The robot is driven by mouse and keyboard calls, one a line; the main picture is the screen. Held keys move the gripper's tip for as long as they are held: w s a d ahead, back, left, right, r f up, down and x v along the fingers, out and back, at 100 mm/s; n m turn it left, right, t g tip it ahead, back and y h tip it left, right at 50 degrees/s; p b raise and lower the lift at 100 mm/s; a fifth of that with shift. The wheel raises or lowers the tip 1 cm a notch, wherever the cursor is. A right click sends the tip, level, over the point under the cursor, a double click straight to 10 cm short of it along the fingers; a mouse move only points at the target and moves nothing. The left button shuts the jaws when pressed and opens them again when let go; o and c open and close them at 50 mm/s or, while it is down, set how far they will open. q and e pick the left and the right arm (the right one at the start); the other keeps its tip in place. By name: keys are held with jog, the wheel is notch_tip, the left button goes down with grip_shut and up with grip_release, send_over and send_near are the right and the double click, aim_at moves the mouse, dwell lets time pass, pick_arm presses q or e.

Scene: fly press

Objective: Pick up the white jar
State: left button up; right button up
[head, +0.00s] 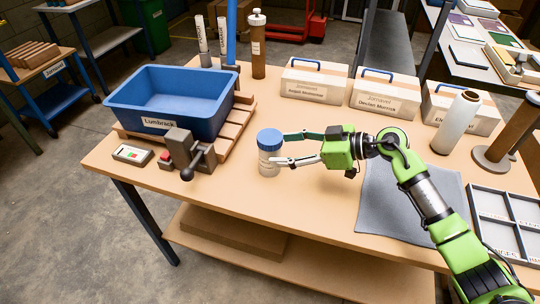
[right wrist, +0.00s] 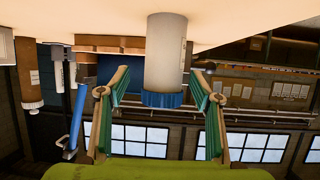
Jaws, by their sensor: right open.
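The white jar (head: 268,164) with a blue lid stands upright on the wooden table, near its front edge. My right gripper (head: 279,148) is open and reaches in from the right at the jar's height, one finger on the far side and one on the near side. In the right wrist view, which is upside down, the jar (right wrist: 166,48) stands between the two spread fingertips (right wrist: 161,72), with a gap visible on each side. My left gripper is not in view.
A metal fly press (head: 180,152) and a blue bin (head: 150,112) on wooden slats stand left of the jar. Labelled boxes (head: 316,92) line the back. A grey mat (head: 385,207), divided tray (head: 487,203) and white bottle (head: 457,122) are to the right.

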aim_at(270, 150)
jog(key=x, duration=0.4)
jog(key=shift+s+a+r, duration=0.15)
jog(key=shift+s+r, duration=0.05)
jog(key=shift+w+a+f, duration=0.1)
jog(key=shift+a+f, duration=0.1)
jog(key=shift+a, duration=0.15)
jog(key=shift+d, duration=0.1)
jog(key=shift+c, duration=0.4)
jog(key=c, duration=1.2)
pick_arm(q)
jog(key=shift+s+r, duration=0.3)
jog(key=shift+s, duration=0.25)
pick_arm(e)
jog(key=shift+o, duration=0.2)
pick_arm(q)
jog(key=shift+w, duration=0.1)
pick_arm(e)
jog(key=shift+r, duration=0.1)
